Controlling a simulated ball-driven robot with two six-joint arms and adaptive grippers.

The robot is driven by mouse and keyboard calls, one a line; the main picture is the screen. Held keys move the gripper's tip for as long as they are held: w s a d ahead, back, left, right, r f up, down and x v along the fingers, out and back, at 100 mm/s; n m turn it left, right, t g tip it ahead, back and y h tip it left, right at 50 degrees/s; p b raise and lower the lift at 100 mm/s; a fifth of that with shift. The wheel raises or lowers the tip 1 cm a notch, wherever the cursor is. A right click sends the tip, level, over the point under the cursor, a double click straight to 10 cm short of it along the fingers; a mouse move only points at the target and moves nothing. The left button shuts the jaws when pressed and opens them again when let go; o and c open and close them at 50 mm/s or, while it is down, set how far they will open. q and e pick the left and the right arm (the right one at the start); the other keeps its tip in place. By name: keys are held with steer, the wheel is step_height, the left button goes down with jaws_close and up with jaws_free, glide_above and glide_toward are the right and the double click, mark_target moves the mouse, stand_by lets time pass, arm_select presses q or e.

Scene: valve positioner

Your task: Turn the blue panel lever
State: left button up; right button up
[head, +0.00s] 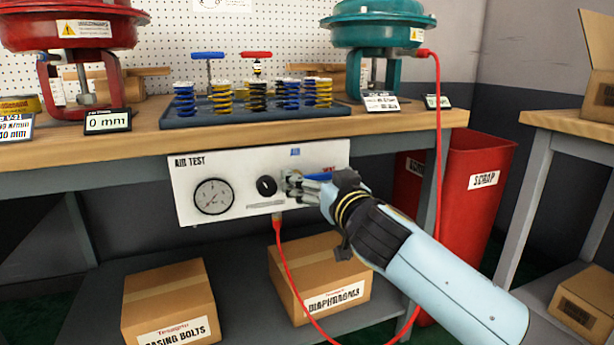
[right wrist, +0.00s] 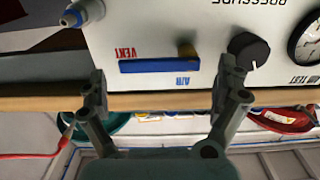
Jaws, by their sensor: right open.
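The blue panel lever (head: 319,177) is on the white AIR TEST panel (head: 188,178), partly hidden behind my right gripper (head: 292,186) in the head view. In the right wrist view the blue lever (right wrist: 158,66) lies level across the panel, its long end toward the VENT label and its brass pivot (right wrist: 187,50) near the other end. Contact is not visible. My left gripper is out of view.
A black knob (head: 266,187) and a gauge (head: 213,197) sit left of the lever. A red hose (head: 285,270) hangs below the panel. The workbench edge (head: 400,127) is just above it. A red scrap bin (head: 485,200) stands to the right; cardboard boxes (head: 168,295) sit below.

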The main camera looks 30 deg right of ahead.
steer(key=shift+x, duration=1.05)
steer(key=shift+c, duration=0.3)
steer(key=shift+f, duration=0.1)
steer(key=c, duration=1.5)
steer(key=shift+c, duration=0.2)
